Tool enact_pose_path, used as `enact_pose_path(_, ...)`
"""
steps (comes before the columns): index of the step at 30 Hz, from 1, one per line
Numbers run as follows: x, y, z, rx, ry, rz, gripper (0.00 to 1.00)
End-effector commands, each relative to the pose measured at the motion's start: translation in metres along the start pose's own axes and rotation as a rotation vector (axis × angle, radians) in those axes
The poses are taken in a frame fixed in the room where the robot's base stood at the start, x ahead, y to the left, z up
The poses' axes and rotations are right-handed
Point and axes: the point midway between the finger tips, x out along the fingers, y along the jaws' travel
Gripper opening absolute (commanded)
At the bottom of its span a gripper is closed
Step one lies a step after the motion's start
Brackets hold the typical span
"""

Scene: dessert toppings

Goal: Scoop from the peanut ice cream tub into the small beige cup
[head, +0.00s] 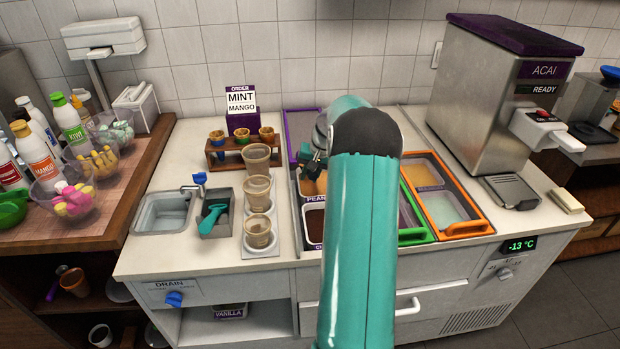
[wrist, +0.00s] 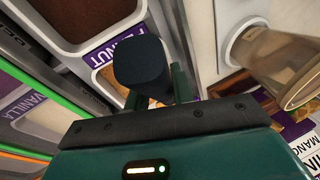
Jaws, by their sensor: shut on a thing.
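The peanut tub (head: 317,184) is in the purple-framed well, with its label partly visible. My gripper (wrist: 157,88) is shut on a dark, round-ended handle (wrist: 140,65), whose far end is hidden. In the head view my gripper (head: 319,150) is over the peanut tub, partly hidden by my arm. Beige translucent cups stand in a column left of the tubs: back (head: 257,158), middle (head: 257,191) and front (head: 258,232). Which is the small one is unclear. One cup (wrist: 283,68) shows in the wrist view.
A dark brown tub (head: 314,226) lies in front of the peanut tub. A teal scoop (head: 212,216) sits in a grey well beside the sink (head: 166,212). A cone rack (head: 242,152) and order sign (head: 241,104) stand behind. Orange-framed tubs (head: 467,229) are right.

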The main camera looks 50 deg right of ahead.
Motion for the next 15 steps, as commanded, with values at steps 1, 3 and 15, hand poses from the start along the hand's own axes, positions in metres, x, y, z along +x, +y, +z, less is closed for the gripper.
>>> enact_pose_path(1,-0.004,-0.001,0.000,0.000,0.001,0.000,0.00)
enact_pose_path(3,-0.008,-0.002,0.001,0.000,0.001,0.000,0.00)
enact_pose_path(15,-0.033,-0.007,0.004,0.000,0.001,0.000,0.00)
